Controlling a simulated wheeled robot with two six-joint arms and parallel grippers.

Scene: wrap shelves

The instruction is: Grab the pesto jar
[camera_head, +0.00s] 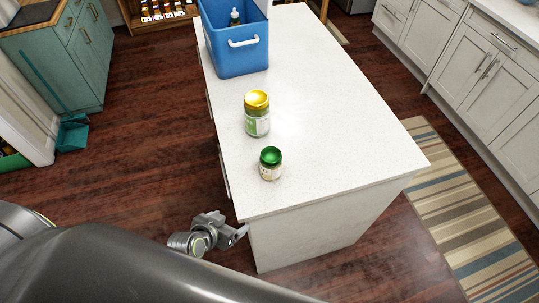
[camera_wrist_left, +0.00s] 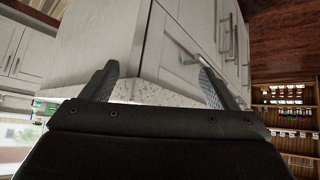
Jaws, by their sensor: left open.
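Two jars stand upright on the white island top. The larger jar with a yellow lid (camera_head: 257,113) has green contents and a pale label. The smaller jar with a green lid (camera_head: 270,164) stands nearer the island's front edge. The labels are too small to read, so I cannot tell which one is pesto. My left gripper (camera_head: 241,232) is open and empty, beside the island's near left corner and apart from both jars. In the left wrist view its open fingers (camera_wrist_left: 160,84) face the island's edge and cabinet side, with no jar clearly visible between them. My right gripper is not in view.
The island top (camera_head: 340,130) is clear to the right of the jars. A blue bin (camera_head: 236,58) with a bottle inside stands at its far end. The island's edge and side (camera_head: 310,232) are close to my left gripper. A striped rug (camera_head: 455,215) lies right of the island.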

